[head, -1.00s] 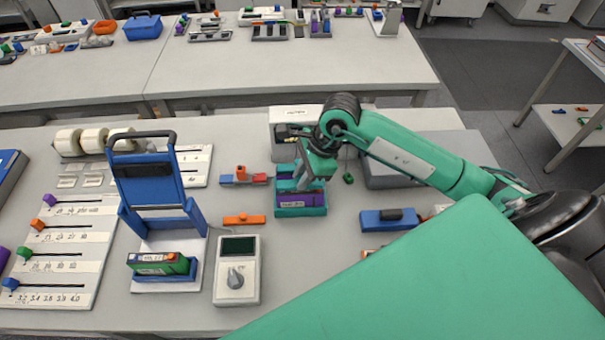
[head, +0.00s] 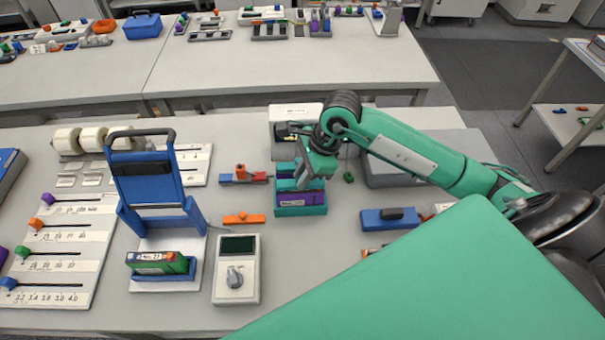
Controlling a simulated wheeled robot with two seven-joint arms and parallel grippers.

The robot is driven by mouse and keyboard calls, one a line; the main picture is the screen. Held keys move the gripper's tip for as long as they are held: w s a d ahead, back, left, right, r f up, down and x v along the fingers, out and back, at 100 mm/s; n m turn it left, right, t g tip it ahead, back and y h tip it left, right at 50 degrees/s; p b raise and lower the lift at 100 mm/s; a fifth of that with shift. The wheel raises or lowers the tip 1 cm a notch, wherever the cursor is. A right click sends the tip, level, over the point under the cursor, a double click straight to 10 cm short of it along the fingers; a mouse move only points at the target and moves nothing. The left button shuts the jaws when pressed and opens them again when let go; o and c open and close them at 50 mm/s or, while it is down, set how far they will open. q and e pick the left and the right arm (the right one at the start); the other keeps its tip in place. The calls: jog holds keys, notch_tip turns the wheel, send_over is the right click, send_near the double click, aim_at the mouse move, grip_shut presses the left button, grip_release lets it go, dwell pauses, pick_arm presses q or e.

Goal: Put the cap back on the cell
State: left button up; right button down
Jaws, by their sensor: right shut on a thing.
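A purple cell (head: 302,198) with a pale label sits in a teal tray (head: 302,211) in the middle of the near table. My right gripper (head: 304,183) points down at the back edge of this cell. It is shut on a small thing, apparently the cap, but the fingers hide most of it. I cannot tell whether that thing touches the cell. A green cell (head: 158,263) with a label and red ends lies in a blue cradle (head: 165,276) at the left front. My left gripper is not in view.
A tall blue lever frame (head: 150,180) stands behind the green cell. A white meter (head: 236,285), an orange piece (head: 244,218) and a red-and-blue block (head: 243,176) lie left of the tray. A blue block (head: 389,218) lies right. A small green piece (head: 348,177) is near the gripper.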

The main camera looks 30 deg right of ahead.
jog(key=shift+f+b, duration=0.1)
jog(key=shift+b, duration=0.8)
dwell(1.3)
jog(key=shift+f+b, duration=0.4)
jog(key=shift+b, duration=0.3)
dwell(0.4)
jog(key=c, duration=0.8)
grip_release()
jog(key=shift+r+p, duration=1.4)
jog(key=shift+r, duration=2.1)
grip_shut()
